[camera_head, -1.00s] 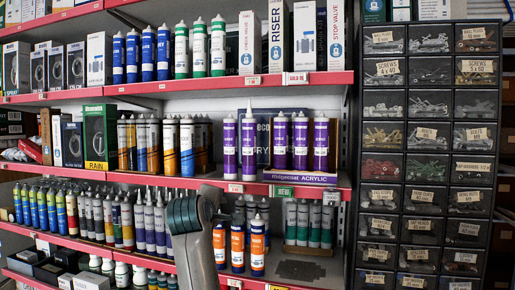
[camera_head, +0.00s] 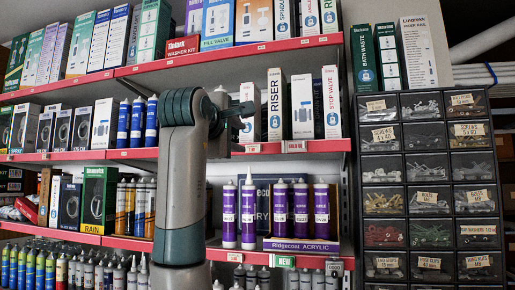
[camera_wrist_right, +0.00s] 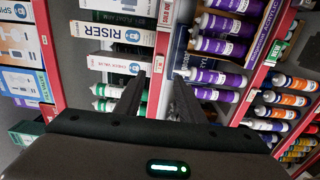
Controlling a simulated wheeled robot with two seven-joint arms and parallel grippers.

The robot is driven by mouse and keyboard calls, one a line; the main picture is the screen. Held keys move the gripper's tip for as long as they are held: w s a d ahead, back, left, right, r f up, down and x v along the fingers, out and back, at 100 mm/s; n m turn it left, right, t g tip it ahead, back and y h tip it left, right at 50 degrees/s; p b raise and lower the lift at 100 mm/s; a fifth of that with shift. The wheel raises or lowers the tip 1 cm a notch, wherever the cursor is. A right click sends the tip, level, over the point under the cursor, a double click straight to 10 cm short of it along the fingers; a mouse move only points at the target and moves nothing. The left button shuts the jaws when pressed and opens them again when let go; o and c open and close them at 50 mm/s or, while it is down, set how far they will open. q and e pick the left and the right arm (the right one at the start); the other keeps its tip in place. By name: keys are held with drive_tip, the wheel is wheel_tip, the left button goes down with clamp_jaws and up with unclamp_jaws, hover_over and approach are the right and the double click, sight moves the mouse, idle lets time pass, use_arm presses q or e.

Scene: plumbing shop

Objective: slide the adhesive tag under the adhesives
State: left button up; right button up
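Purple adhesive tubes (camera_head: 302,207) stand on the lower shelf, with a pair (camera_head: 248,213) to their left; they also show in the wrist view (camera_wrist_right: 220,47). The shelf rails carry small tags: a pale one (camera_head: 253,148), one farther right (camera_head: 293,146), a white one under the purple pair (camera_head: 235,257) and a green one (camera_head: 284,262).
The RISER box (camera_head: 276,105) and other boxes stand on the shelf above the purple tubes. A black drawer cabinet (camera_head: 411,150) closes off the right side. My right arm hides parts of the left shelves. Shelves are closely stocked.

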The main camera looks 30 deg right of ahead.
drive_tip(key=shift+w+d, duration=0.1)
drive_tip(key=shift+w, duration=0.05)
drive_tip(key=p, duration=0.9)
approach(259, 148)
drive_tip(key=x, duration=0.6)
drive_tip(key=shift+w+d+r, duration=0.15)
drive_tip(key=shift+d+r, duration=0.05)
drive_tip(key=shift+d, duration=0.05)
drive_tip(key=shift+w+d+f+p, duration=0.1)
drive_tip(key=shift+w+d+p, duration=0.3)
drive_tip(key=shift+d, duration=0.15)
clamp_jaws()
